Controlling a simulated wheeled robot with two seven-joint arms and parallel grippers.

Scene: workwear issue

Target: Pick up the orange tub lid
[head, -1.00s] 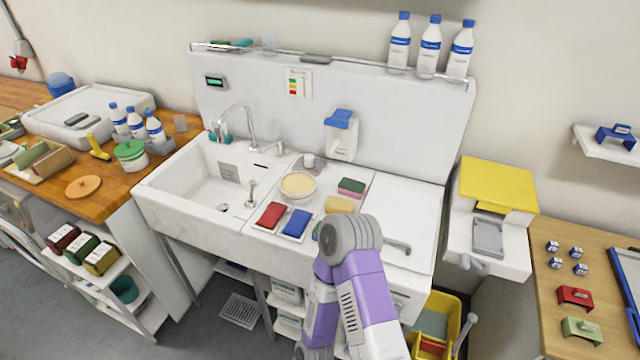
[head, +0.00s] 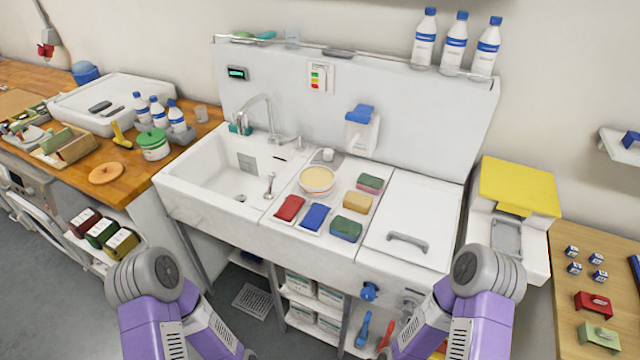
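The orange tub lid (head: 106,173) is a flat round disc with a small raised knob. It lies on the wooden counter (head: 80,183) at the left, near the front edge. A white tub with a green lid (head: 153,144) stands behind it to the right. An open white tub (head: 317,181) with pale yellow content stands on the sink's drainboard. Neither gripper's fingers are in view.
Near the lid are a yellow-handled tool (head: 121,134), several white bottles (head: 158,112) and an open wooden box (head: 67,147). The sink (head: 223,172) adjoins the counter. Red (head: 290,208) and blue (head: 314,217) packs lie on the drainboard. Counter around the lid is clear.

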